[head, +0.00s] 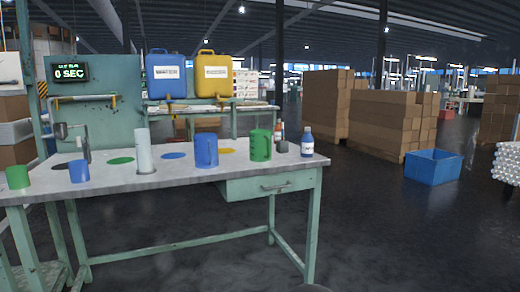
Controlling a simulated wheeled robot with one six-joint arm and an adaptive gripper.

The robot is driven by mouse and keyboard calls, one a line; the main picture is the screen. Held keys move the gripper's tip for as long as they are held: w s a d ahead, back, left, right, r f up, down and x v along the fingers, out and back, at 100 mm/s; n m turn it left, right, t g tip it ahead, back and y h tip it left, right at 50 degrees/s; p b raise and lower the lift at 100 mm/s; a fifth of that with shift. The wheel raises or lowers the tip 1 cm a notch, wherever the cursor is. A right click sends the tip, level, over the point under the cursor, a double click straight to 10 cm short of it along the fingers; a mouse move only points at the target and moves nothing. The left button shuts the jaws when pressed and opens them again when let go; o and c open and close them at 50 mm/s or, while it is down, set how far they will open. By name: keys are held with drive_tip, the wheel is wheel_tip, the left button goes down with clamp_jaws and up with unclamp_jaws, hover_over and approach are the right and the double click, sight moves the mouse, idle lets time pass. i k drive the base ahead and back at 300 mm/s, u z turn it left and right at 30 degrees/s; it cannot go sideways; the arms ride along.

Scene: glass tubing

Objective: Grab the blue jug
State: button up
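A large blue cylindrical jug (206,151) stands upright on the grey-topped workbench (205,178), right of the middle. A smaller blue cup (79,171) stands near the bench's left front. A blue canister (166,77) with a white label and a top handle stands on a raised surface behind the bench. I cannot tell for sure which of these blue things the task calls the jug. My gripper is not in view.
A green cylinder (260,145) stands right of the large blue jug; a pale cylinder (144,151) stands left. A blue-labelled bottle (307,142) is near the bench's right edge. A blue crate (433,166) and stacked cartons (390,120) stand right. The floor in front is open.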

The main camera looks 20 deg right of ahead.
sight(206, 148)
drive_tip(key=k, duration=0.65)
drive_tip(key=u, duration=0.65)
drive_tip(key=i, duration=0.6)
drive_tip(key=u, duration=0.65)
drive_tip(key=i, duration=1.55)
drive_tip(key=z, duration=0.85)
